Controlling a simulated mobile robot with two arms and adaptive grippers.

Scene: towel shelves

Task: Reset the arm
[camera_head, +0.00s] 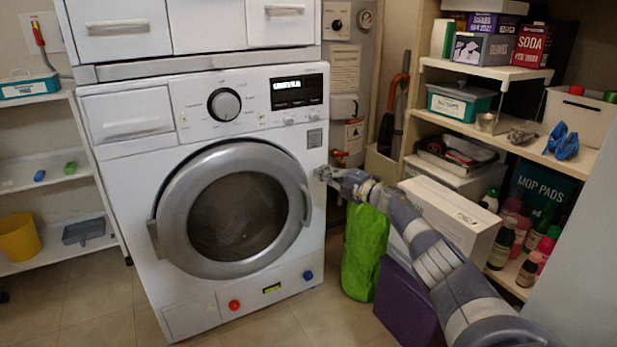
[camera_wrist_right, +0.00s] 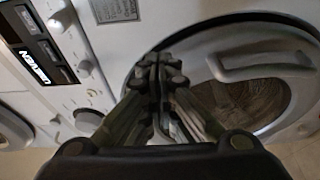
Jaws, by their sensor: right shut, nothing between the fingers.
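My right arm (camera_head: 430,250) reaches in from the lower right in the head view. Its gripper (camera_head: 322,173) is at the right side of the white washing machine (camera_head: 120,225), close to the right edge of the front. In the right wrist view the right gripper (camera_wrist_right: 160,75) has its fingers together with nothing between them. Beyond the fingers are the washer's front and round door (camera_wrist_right: 255,60). I cannot tell whether the fingertips touch the machine. The round door (camera_head: 172,215) looks closed in the head view. My left gripper is not in view.
Right of the washer stand a green bag (camera_head: 363,255), a purple box (camera_head: 405,305) and a white box (camera_head: 455,215), close to my right arm. Shelves with bottles and boxes (camera_head: 490,75) fill the right. A white rack (camera_head: 45,170) stands left. The floor (camera_head: 90,300) front left is clear.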

